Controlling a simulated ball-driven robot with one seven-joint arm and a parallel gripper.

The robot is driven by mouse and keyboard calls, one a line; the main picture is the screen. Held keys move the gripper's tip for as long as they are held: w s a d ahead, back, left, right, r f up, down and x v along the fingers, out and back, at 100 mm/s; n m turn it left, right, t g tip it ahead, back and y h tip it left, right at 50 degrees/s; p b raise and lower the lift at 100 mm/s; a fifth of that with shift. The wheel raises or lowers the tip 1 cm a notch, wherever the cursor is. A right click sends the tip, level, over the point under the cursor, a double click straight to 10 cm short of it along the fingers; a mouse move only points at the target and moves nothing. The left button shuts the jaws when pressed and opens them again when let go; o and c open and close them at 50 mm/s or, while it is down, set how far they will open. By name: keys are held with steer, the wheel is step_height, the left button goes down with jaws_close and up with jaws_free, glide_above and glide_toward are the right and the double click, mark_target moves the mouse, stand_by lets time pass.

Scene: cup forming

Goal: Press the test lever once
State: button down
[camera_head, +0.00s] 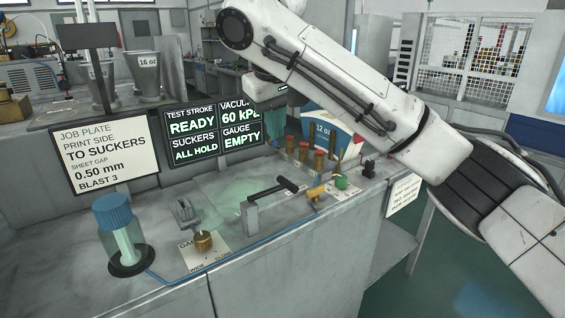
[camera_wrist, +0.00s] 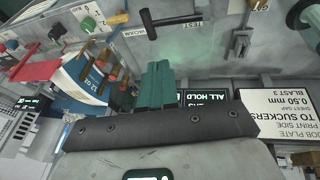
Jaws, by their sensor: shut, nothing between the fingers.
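The test lever (camera_head: 285,186) is a black bar with a thick rounded end, on a grey post on the bench. It also shows at the top of the wrist view (camera_wrist: 170,20), near a TEST label. My gripper (camera_head: 275,125) is partly hidden by my arm in the head view, above and behind the lever. In the wrist view my gripper's teal fingers (camera_wrist: 158,72) are together and empty, with a visible gap between them and the lever. The display (camera_head: 213,132) reads test stroke READY, vacuum 60 kPa, suckers ALL HOLD, gauge EMPTY.
A job plate sign (camera_head: 104,153) stands at the left. A blue-capped jar (camera_head: 117,228) and a brass gauge piece (camera_head: 203,242) sit at the front left.

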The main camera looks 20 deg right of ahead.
glide_above(284, 182)
steer(key=s+a, duration=0.1)
steer(key=s, duration=0.1)
steer(key=f, duration=1.1)
steer(key=shift+w+f, duration=0.1)
steer(key=shift+w, duration=0.15)
steer(key=shift+w+d+f, duration=0.15)
steer(key=shift+d+f, duration=0.15)
steer(key=shift+f, duration=0.4)
